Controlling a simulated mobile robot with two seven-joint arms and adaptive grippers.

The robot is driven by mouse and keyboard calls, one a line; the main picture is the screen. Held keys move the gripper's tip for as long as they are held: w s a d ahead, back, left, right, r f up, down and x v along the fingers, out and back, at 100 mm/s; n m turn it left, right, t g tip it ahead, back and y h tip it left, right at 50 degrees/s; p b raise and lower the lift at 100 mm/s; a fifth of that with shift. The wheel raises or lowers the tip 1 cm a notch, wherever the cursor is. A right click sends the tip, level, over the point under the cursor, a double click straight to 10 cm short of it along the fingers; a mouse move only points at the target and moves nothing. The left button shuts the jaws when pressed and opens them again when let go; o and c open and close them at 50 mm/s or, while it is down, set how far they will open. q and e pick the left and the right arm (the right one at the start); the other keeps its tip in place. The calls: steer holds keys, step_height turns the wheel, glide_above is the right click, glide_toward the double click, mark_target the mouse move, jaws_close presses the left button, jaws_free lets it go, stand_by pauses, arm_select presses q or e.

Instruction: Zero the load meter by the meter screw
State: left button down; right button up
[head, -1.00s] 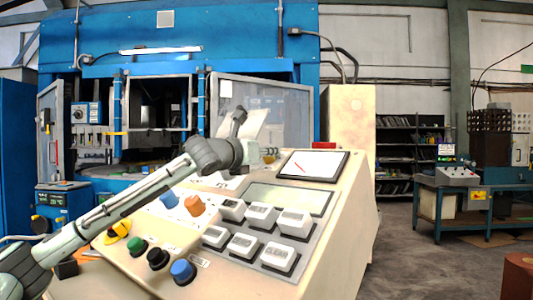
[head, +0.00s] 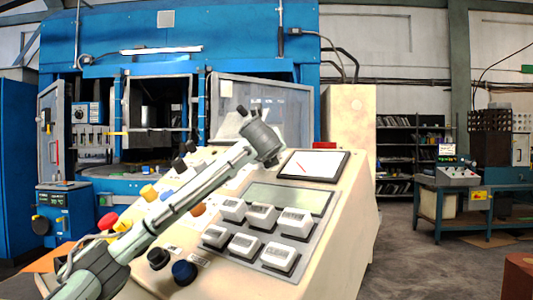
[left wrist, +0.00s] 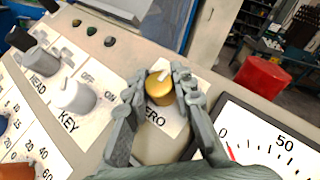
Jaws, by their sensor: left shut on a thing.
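The meter screw is a brass knob (left wrist: 159,86) with a pale pointer mark, on a white plate lettered ZERO. My left gripper (left wrist: 160,76) is shut on it, with one finger on each side. In the head view the wrist (head: 262,145) hides the screw. The load meter (left wrist: 262,135) lies just right of the gripper, with a white face and dark frame. Its red needle is close to the 0 mark; the exact reading is unclear. The meter also shows in the head view (head: 325,164). My right gripper is in neither view.
The sloping cream panel bears a KEY switch (left wrist: 76,97), a HEAD switch (left wrist: 42,60), white push keys (head: 262,216) and a blue knob (head: 184,272). A red block (left wrist: 263,76) stands beyond the screw. A blue press (head: 240,45) stands behind.

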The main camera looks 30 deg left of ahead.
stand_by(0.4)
arm_select(q)
steer(key=c, duration=1.3)
jaws_free()
steer(key=shift+o, duration=0.2)
steer(key=v, duration=1.2)
